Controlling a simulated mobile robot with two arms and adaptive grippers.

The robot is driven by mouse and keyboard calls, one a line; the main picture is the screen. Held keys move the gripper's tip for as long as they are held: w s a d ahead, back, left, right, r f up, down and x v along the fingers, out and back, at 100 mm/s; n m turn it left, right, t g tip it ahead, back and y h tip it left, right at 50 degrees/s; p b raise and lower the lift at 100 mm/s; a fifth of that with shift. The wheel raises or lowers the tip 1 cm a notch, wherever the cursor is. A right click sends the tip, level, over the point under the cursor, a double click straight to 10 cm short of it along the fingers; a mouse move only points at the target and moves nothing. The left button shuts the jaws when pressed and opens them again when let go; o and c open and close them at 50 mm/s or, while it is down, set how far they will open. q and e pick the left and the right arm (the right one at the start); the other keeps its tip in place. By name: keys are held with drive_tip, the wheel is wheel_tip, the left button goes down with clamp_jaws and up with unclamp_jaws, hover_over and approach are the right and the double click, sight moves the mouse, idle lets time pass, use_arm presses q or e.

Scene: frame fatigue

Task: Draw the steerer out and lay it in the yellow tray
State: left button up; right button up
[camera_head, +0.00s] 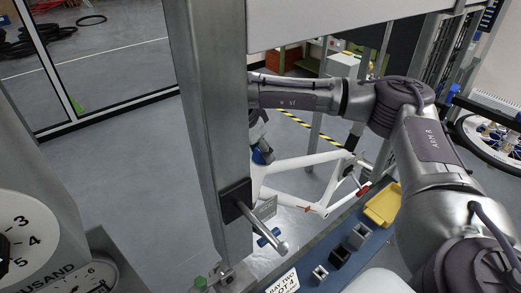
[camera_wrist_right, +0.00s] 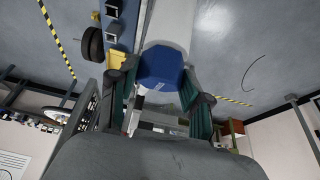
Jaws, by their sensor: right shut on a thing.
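My right gripper (camera_wrist_right: 163,98) is shut on a blue part (camera_wrist_right: 160,68), which I take to be the steerer's end, between its teal-padded fingers. A pale tube lies beyond the blue part in the wrist view. In the head view, my right gripper (camera_head: 258,122) is partly hidden behind the grey post, above a blue piece (camera_head: 262,155) at the front of the white bike frame (camera_head: 315,160). I cannot tell how far the steerer is inside the frame. The yellow tray (camera_head: 383,205) sits to the right of the frame. My left gripper is not in view.
A thick grey post (camera_head: 212,120) with a protruding lever (camera_head: 262,228) stands close to the gripper. Several small square blocks (camera_head: 340,256) sit on the blue bench (camera_head: 325,255) beside the tray. Dials (camera_head: 20,240) fill the lower left. Open floor (camera_head: 115,140) lies left.

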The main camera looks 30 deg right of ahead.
drive_tip(key=d+r+p, duration=0.4)
drive_tip(key=r+p, duration=0.3)
drive_tip(key=r, duration=0.5)
drive_tip(key=shift+w+d+r, duration=0.2)
drive_tip(key=shift+d+r, duration=0.05)
drive_tip(key=shift+d, duration=0.1)
idle(1.7)
drive_tip(key=shift+r, duration=0.1)
idle(0.3)
